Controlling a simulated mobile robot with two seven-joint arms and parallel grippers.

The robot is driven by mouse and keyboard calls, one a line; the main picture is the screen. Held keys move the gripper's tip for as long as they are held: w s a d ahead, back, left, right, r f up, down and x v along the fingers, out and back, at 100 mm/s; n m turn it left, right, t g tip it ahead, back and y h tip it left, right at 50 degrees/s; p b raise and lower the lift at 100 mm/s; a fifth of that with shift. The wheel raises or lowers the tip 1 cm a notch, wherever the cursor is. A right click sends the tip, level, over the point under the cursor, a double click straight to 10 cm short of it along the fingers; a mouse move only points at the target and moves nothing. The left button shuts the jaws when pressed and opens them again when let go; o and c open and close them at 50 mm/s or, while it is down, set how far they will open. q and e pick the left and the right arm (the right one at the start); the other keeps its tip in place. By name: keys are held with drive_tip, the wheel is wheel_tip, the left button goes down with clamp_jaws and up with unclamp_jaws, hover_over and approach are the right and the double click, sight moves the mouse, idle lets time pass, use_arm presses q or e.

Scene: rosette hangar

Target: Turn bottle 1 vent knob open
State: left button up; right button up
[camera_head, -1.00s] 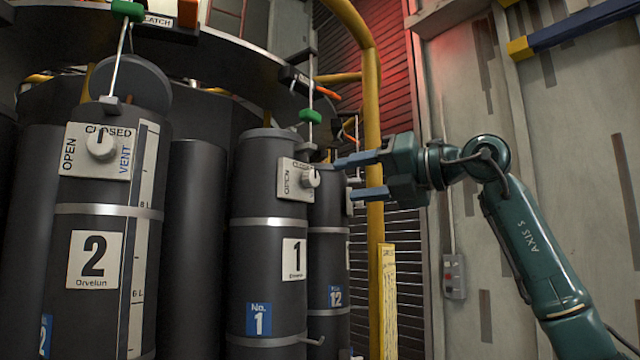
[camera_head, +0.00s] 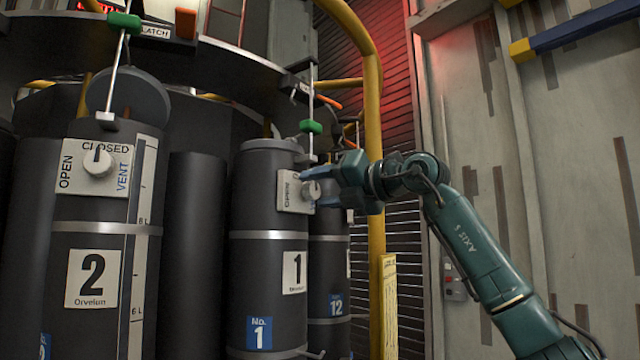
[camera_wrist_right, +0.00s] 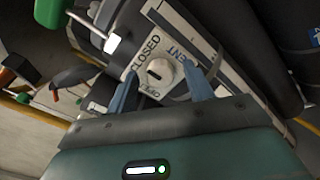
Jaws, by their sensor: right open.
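Bottle 1 (camera_head: 268,215) is a dark cylinder with a silver band and a "1" label. Its white vent plate (camera_head: 289,188) carries a round white vent knob (camera_head: 311,190). In the right wrist view the knob (camera_wrist_right: 158,74) shows a dark mark pointing roughly left, toward the CLOSED lettering. My right gripper (camera_head: 322,190) is open, its blue fingers close to the knob. In the wrist view the right gripper's fingertips (camera_wrist_right: 161,84) lie on either side of the knob, with gaps visible. Contact cannot be told. My left gripper is out of view.
Bottle 2 (camera_head: 92,235) stands at the left with its own knob (camera_head: 98,162). Bottle 12 (camera_head: 328,262) is behind bottle 1. A green-handled rod (camera_head: 310,127) rises above bottle 1. A yellow pipe (camera_head: 373,100) stands behind my right gripper.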

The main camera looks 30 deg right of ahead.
drive_tip(key=shift+w+a, duration=0.15)
drive_tip(key=shift+w, duration=0.1)
drive_tip(key=shift+c, duration=0.4)
drive_tip(key=c, duration=0.9)
